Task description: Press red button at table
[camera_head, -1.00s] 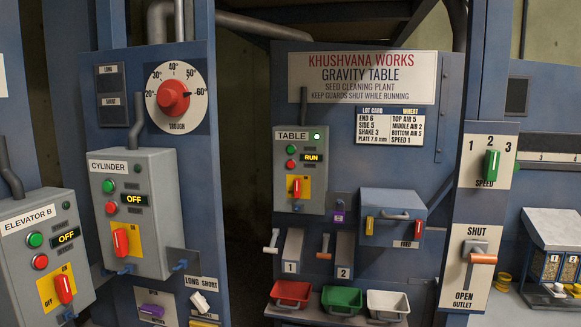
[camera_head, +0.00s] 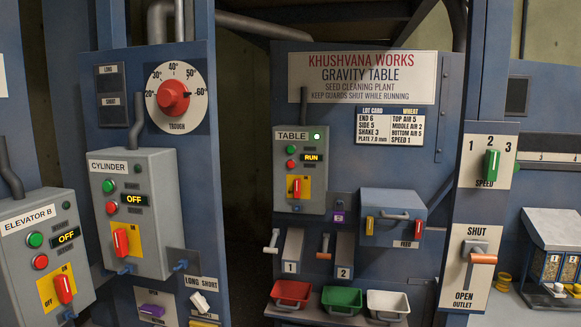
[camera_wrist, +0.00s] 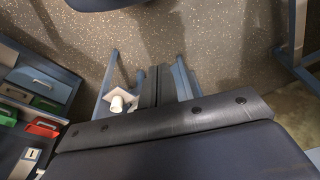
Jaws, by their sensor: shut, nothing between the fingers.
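The grey TABLE control box (camera_head: 300,175) is on the blue gravity table panel in the head view. Its red button (camera_head: 291,164) is a small round cap below the green button (camera_head: 291,149). The box's display (camera_head: 312,157) reads RUN, and a green lamp (camera_head: 317,137) is lit at its top right. A red switch lever (camera_head: 297,187) on a yellow plate is lower on the box. My gripper (camera_wrist: 157,86) appears in the wrist view as two dark fingers together, with nothing between them. It is not in the head view, and the button does not show in the wrist view.
A CYLINDER box (camera_head: 130,215) and an ELEVATOR B box (camera_head: 45,255), both reading OFF, have similar red buttons. Levers and the red bin (camera_head: 291,294), green bin (camera_head: 341,300) and white bin (camera_head: 387,305) are below the TABLE box. A FEED box (camera_head: 392,217) juts out to its right.

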